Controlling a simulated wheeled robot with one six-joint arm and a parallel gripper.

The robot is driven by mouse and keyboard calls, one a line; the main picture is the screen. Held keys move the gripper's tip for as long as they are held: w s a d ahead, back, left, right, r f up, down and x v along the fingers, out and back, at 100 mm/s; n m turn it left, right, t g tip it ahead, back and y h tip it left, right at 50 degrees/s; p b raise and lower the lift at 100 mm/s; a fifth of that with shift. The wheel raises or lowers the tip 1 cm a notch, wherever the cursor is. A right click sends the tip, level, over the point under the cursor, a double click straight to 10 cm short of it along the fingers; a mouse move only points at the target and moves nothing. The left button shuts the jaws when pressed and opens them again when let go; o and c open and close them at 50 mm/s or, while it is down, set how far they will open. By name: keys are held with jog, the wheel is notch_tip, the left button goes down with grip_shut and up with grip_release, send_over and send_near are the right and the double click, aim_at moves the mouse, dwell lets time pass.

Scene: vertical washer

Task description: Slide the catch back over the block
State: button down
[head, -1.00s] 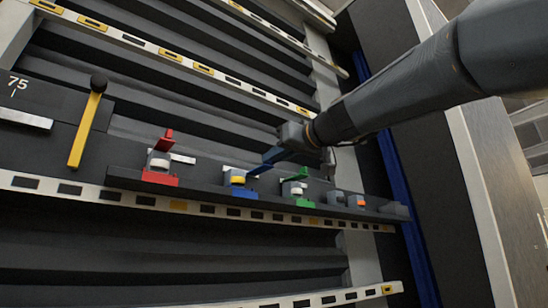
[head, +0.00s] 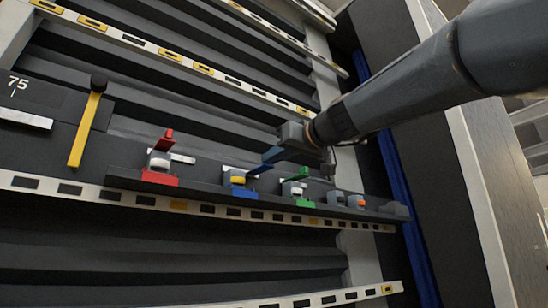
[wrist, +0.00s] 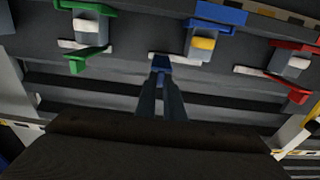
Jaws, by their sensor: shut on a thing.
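The blue catch (head: 266,161) shows as a sloping blue bar in the head view, reaching from the blue unit toward my gripper (head: 287,151). Its blue end (wrist: 161,63) is between the fingertips of my gripper (wrist: 161,72) in the wrist view, and the gripper is shut on it. The grey block with a yellow band (head: 238,179) stands on a blue base (head: 242,191); the banded block (wrist: 203,43) is up and to the right of the fingers in the wrist view. The catch is swung to one side, not over the block. The fingers partly hide its held end.
A red unit (head: 160,163) stands left of the blue one, a green unit (head: 294,189) right of it, all on a dark ledge. Small grey blocks (head: 357,200) sit farther right. A yellow lever (head: 85,130) is at the left. White strips (wrist: 172,58) lie behind the units.

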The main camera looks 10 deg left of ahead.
jog(key=s+a+b, duration=0.1)
jog(key=s+a, duration=0.3)
jog(key=s, duration=0.1)
jog(key=shift+a, duration=0.15)
dwell(0.3)
jog(key=c, duration=1.8)
grip_release()
jog(key=shift+c, duration=0.2)
jog(key=b+v, duration=0.4)
jog(key=v, duration=0.4)
